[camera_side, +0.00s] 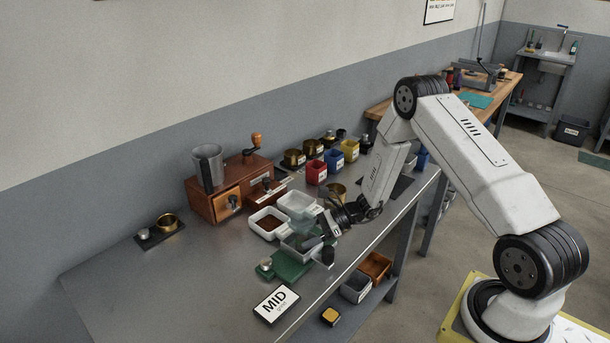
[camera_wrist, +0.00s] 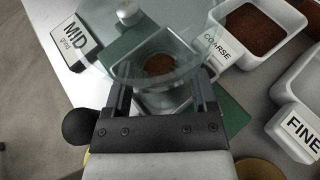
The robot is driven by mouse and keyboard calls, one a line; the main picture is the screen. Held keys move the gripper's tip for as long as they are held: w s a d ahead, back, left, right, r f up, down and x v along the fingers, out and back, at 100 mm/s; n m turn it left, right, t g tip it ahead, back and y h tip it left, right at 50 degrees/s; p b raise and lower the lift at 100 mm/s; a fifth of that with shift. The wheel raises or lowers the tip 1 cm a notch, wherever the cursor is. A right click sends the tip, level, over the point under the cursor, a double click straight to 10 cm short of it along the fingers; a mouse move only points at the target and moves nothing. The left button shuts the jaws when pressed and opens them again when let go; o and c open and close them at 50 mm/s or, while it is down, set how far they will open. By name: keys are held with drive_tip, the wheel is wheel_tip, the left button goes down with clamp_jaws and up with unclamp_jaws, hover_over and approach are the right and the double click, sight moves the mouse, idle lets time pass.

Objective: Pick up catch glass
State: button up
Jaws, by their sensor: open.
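The catch glass appears to be the clear, wide-rimmed vessel (camera_wrist: 140,72) at the top middle of the wrist view. Brown grounds show through it, but I cannot tell whether they are inside it. In the side view a faint clear shape (camera_side: 301,228) stands by the green base, left of my gripper. My gripper (camera_side: 322,226) is low over the bench front. In the wrist view my gripper (camera_wrist: 163,88) is open, its two fingers at either side of the glass's near part. I cannot tell whether they touch it.
White trays labelled COARSE (camera_wrist: 222,52) and FINE (camera_wrist: 294,98) stand close on the right in the wrist view. The MID sign (camera_wrist: 72,48) and a green base (camera_side: 289,267) are near. A wooden grinder (camera_side: 238,190) stands behind. The bench's left is mostly clear.

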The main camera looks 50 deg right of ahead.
drive_tip(key=shift+c, duration=0.2)
clamp_jaws()
drive_tip(key=shift+r, duration=0.2)
drive_tip(key=shift+r, duration=0.75)
drive_tip(key=s+a+r, duration=0.1)
drive_tip(key=s+r, duration=1)
drive_tip(key=s, duration=0.3)
drive_tip(key=shift+a, duration=0.25)
drive_tip(key=shift+w, duration=0.1)
